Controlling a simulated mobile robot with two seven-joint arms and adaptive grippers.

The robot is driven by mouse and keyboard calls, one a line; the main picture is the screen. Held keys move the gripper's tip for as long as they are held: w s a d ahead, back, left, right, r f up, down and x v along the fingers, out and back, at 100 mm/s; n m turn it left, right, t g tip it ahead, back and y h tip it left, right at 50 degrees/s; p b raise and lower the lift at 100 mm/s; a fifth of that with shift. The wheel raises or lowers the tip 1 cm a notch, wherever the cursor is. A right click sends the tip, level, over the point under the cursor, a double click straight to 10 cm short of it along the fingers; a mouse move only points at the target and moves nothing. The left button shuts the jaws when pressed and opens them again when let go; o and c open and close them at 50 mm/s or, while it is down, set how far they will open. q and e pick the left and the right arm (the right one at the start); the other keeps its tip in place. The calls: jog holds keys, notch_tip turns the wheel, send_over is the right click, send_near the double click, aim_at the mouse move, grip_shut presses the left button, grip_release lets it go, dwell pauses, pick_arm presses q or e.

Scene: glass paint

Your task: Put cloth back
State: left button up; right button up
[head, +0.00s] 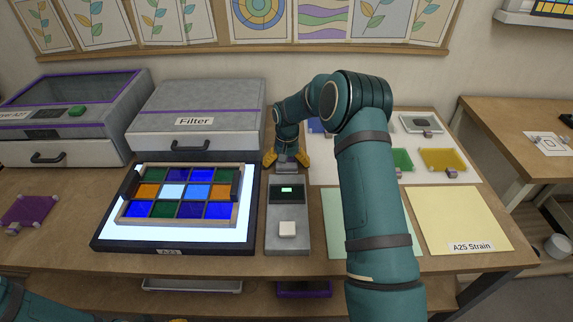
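My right gripper (286,160) is above the back end of a grey device with a small green display (287,190). Its yellow fingertips are spread apart, with a small greyish-mauve piece (287,168) showing between and just below them. I cannot tell whether they touch it. I cannot tell for sure which thing is the cloth.
A lit panel (105,235) left of the device bears a framed grid of coloured glass (175,195). A grey Filter box (195,120) stands behind it.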

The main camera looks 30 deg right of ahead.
jog(key=shift+r, duration=0.25)
notch_tip(320, 180, up, 12)
jog(key=p, duration=0.2)
jog(key=shift+d+f, duration=0.1)
dwell(0.6)
